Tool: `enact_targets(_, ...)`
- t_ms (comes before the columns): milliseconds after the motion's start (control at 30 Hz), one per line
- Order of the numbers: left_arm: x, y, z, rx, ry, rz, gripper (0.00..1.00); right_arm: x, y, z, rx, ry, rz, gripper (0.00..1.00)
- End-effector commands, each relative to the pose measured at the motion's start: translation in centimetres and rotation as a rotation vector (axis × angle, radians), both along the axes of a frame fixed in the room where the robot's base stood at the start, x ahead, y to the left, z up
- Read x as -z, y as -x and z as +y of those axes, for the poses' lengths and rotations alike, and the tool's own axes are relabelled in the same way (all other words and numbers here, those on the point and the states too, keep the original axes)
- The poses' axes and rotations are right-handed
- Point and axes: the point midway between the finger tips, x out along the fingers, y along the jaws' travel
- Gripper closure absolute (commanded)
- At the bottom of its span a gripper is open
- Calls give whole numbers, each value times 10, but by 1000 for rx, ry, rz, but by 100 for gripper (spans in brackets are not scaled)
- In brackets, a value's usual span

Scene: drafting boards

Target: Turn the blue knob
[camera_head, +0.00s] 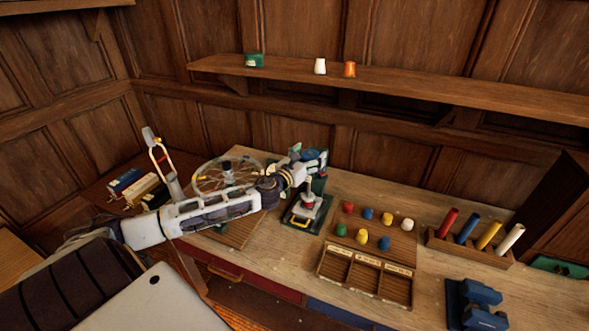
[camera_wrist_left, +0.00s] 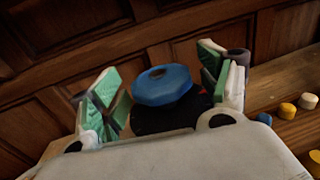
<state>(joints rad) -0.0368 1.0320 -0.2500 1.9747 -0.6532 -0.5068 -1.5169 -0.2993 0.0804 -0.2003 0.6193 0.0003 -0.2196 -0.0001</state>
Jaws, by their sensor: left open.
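The blue knob (camera_wrist_left: 162,85) is a faceted disc with a small dark hollow in its top, above a dark base. In the head view it (camera_head: 309,154) shows partly at the end of my left arm. My left gripper (camera_wrist_left: 160,82) is open, with its green-padded fingers on either side of the knob. In the wrist view gaps show between the fingers and the knob, so I see no grip on it. In the head view the left gripper (camera_head: 306,160) hides part of the knob and its mount. My right gripper is not in view.
Several coloured pegs sit on a wooden board above an empty three-slot tray (camera_head: 364,276). A spoked wheel (camera_head: 228,168) lies behind my left arm. A shelf (camera_head: 420,92) runs above the bench.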

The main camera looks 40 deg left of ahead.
Motion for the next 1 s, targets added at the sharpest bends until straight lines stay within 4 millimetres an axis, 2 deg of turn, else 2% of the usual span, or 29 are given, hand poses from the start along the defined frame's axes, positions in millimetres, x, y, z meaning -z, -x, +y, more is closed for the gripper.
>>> enact_targets(1000,1,47,-2,0,0,2,23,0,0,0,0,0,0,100)
